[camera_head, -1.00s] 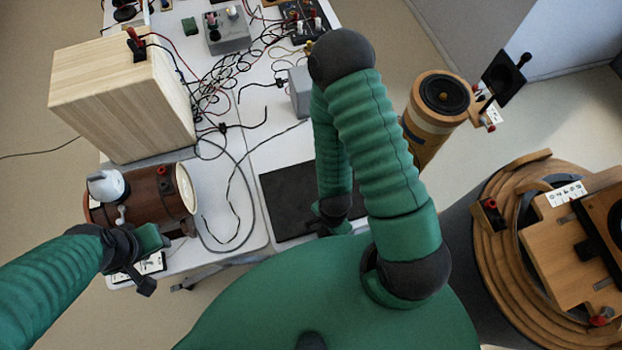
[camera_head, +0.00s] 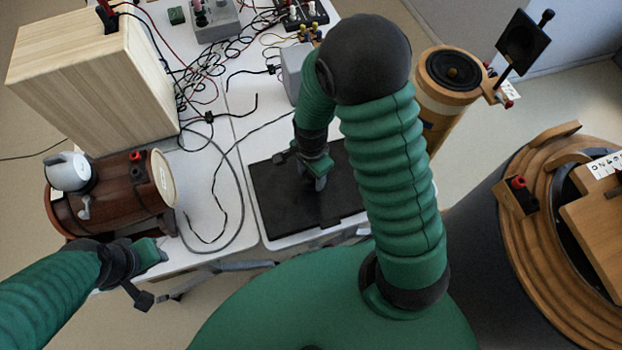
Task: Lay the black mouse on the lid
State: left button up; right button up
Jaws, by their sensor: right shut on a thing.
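The lid is a flat black panel (camera_head: 275,205) on the white table, just ahead of my green body. My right gripper (camera_head: 319,182) is over its right half, pointing down. It is shut on a small dark thing, most likely the black mouse, whose outline blends into the lid and gripper. I cannot tell whether that thing touches the lid. My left gripper (camera_head: 162,256) is at the lower left, by the table's front edge and the brown cylinder. Its fingertips are too small to tell whether they are open.
A brown cylinder (camera_head: 115,200) with a white-and-grey device lies left of the lid. A wooden box (camera_head: 95,85) stands behind it. Loose cables and a grey box (camera_head: 293,72) lie behind the lid. A round wooden speaker (camera_head: 446,90) stands at the right.

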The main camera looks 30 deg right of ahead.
aim_at(311, 180)
notch_tip(311, 180, down, 3)
jog(key=shift+r, duration=0.1)
jog(key=shift+f, duration=0.35)
jog(key=shift+c, duration=0.7)
grip_shut()
jog(key=o, duration=1.5)
grip_release()
